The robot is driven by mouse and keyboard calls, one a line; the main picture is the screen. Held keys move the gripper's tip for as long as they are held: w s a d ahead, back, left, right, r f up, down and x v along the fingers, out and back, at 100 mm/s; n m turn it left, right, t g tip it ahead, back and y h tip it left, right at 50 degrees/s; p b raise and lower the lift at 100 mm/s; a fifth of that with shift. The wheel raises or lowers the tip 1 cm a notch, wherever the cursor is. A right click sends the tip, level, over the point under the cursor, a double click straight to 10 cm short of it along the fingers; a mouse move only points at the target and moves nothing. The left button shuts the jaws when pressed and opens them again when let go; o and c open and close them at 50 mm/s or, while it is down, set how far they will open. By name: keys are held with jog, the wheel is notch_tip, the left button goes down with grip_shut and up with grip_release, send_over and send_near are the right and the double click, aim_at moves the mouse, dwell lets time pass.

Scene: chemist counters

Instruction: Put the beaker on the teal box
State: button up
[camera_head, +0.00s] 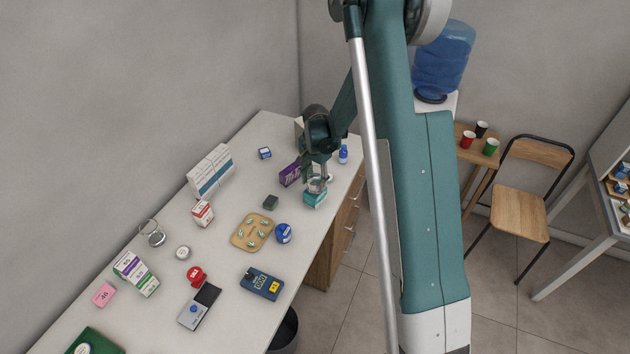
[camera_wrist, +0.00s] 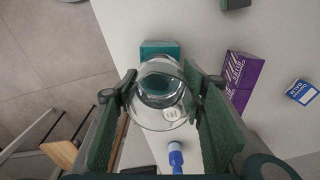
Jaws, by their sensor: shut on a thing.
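The clear glass beaker (camera_head: 316,185) is between the fingers of my gripper (camera_head: 317,178), near the counter's right edge. In the wrist view the green finger pads of my gripper (camera_wrist: 163,110) press on both sides of the beaker (camera_wrist: 160,95), and its round rim faces the camera. The teal box (camera_head: 314,199) lies on the counter directly below the beaker in the head view. In the wrist view part of the teal box (camera_wrist: 160,48) shows past the beaker and through its glass. I cannot tell whether the beaker's bottom touches the box.
A purple box (camera_head: 290,174) stands just left of my gripper, and a blue-capped bottle (camera_head: 343,154) stands behind it to the right. The counter's right edge is close.

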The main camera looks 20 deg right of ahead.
jog(key=shift+f, duration=0.35)
jog(key=o, duration=1)
jog(key=shift+r, duration=0.25)
jog(key=shift+r+b, duration=0.7)
jog(key=shift+r, duration=5.25)
jog(key=shift+s, duration=0.1)
